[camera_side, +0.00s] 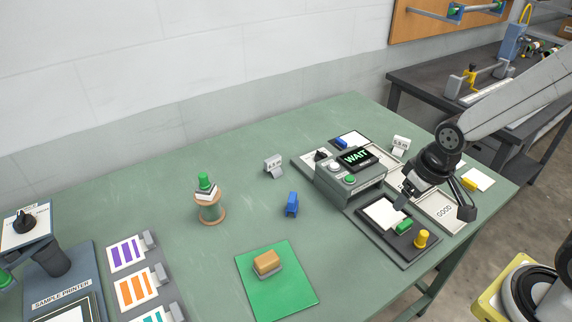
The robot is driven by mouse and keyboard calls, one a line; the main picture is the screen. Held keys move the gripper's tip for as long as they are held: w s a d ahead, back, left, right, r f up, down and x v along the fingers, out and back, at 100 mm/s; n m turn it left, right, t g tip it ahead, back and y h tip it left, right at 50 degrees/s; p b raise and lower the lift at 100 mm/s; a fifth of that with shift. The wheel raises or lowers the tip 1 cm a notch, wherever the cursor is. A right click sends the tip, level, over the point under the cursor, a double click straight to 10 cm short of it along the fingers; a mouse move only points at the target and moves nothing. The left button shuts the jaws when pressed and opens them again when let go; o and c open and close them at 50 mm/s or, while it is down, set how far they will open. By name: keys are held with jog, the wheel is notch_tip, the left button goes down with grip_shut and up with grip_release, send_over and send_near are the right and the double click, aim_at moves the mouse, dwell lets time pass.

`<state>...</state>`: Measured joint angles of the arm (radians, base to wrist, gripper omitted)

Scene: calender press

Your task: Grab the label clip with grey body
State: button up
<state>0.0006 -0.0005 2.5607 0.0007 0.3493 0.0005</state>
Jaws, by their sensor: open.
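A small grey clip-like piece (273,165) with a pale face stands on the green table left of the press box. A similar pale grey-white piece (401,144) stands behind the press, near the trays. I cannot tell for certain from this view which is the label clip with grey body. A blue clip-like piece (291,205) stands nearer the table's middle. My gripper (436,205) is open and empty, above the GOOD tray area at the right, away from both grey pieces.
The press box with its WAIT display (355,157) stands left of my gripper. A green mat (292,288) holds a tan block. A spool (210,210) and sample printer (62,292) stand left. Mid-table is mostly clear.

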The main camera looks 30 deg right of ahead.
dwell(0.4)
jog(key=shift+o, duration=0.4)
jog(key=shift+w, duration=0.1)
jog(key=w+m, duration=0.3)
jog(key=w, duration=0.3)
jog(key=w+a+m, duration=0.1)
jog(key=w+m, duration=0.1)
jog(key=w, duration=0.5)
jog(key=w+a+m, duration=0.1)
jog(key=w+m, duration=0.2)
jog(key=w, duration=0.4)
jog(key=shift+a+r+m+y, duration=0.15)
jog(key=shift+r+m+y, duration=0.15)
jog(key=shift+y, duration=0.1)
jog(key=w+a+f+m+y, duration=0.1)
jog(key=w+a+f+m, duration=0.1)
jog(key=w+m, duration=0.3)
jog(key=w+a+f+m, duration=0.2)
jog(key=w+m, duration=0.3)
jog(key=w, duration=0.6)
jog(key=shift+w+a+f+g+y, duration=0.3)
jog(key=shift+a+f+g+y, duration=0.1)
jog(key=shift+f, duration=0.5)
